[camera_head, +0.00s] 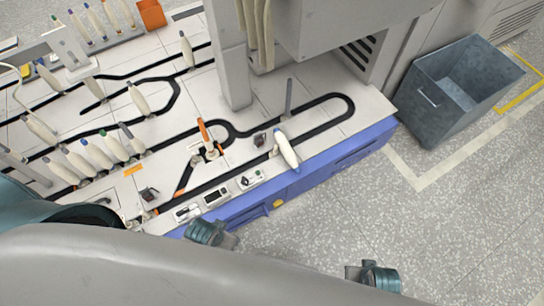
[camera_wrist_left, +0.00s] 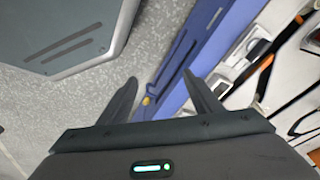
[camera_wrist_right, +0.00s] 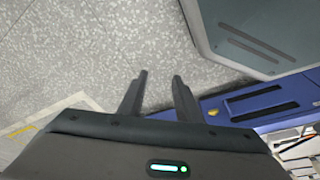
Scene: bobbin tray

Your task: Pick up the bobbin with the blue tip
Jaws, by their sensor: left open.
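Several cream bobbins stand on the white tracked bench top (camera_head: 235,165) in the head view. One bobbin (camera_head: 287,150) with a bluish tip leans by itself near the bench's front right edge. Others cluster at the left, and a bobbin (camera_head: 132,138) there has a blue-grey tip. Which tip is truly blue is hard to tell at this size. My left gripper (camera_wrist_left: 160,84) is open and empty, over the floor beside the bench's blue front. My right gripper (camera_wrist_right: 161,75) is open and empty over the floor. Neither gripper's fingers show clearly in the head view.
A grey column (camera_head: 229,60) rises from the bench and a machine housing (camera_head: 340,30) overhangs its back. A blue-grey bin (camera_head: 425,115) stands on the floor at the right. An orange holder (camera_head: 152,14) is at the far left. The speckled floor in front is clear.

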